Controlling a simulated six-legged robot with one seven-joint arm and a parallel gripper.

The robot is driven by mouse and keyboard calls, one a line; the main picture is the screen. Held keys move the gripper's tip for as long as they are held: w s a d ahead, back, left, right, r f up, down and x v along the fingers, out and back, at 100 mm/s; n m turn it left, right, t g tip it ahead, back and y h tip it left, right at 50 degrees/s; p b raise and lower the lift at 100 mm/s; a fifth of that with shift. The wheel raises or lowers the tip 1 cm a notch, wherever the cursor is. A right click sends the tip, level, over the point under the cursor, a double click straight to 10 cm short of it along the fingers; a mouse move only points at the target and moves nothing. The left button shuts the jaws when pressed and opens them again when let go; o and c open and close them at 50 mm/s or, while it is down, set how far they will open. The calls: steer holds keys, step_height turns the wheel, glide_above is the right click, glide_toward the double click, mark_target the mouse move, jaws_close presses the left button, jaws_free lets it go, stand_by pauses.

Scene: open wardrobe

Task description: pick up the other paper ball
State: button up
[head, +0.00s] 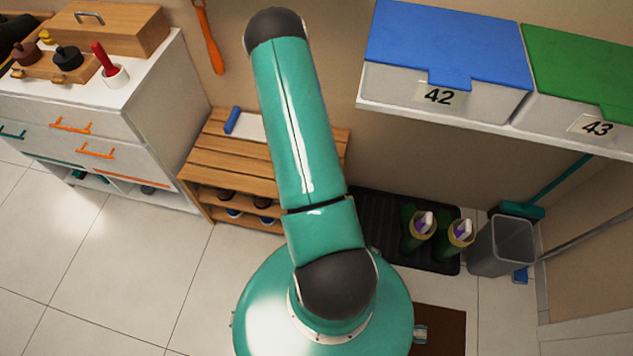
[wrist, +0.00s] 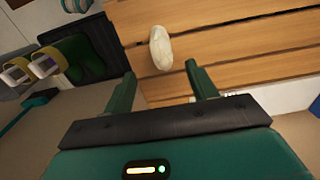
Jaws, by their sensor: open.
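A crumpled off-white paper ball (wrist: 161,48) lies on the slatted wooden bench, near its edge, in the wrist view. My gripper (wrist: 160,80) is open and empty in the wrist view, its two green fingers spread apart. The ball shows just beyond the fingertips, roughly between them and apart from them. In the head view my arm covers part of the bench, and neither the ball nor my gripper can be seen there.
The wooden bench (head: 220,161) holds shoes below. A white cabinet (head: 150,120) stands left. The floor in front is clear.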

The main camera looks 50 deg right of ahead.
step_height(320, 180, down, 9)
steer(key=shift+a+r, duration=0.1)
steer(key=shift+a, duration=0.05)
steer(key=c, duration=1.1)
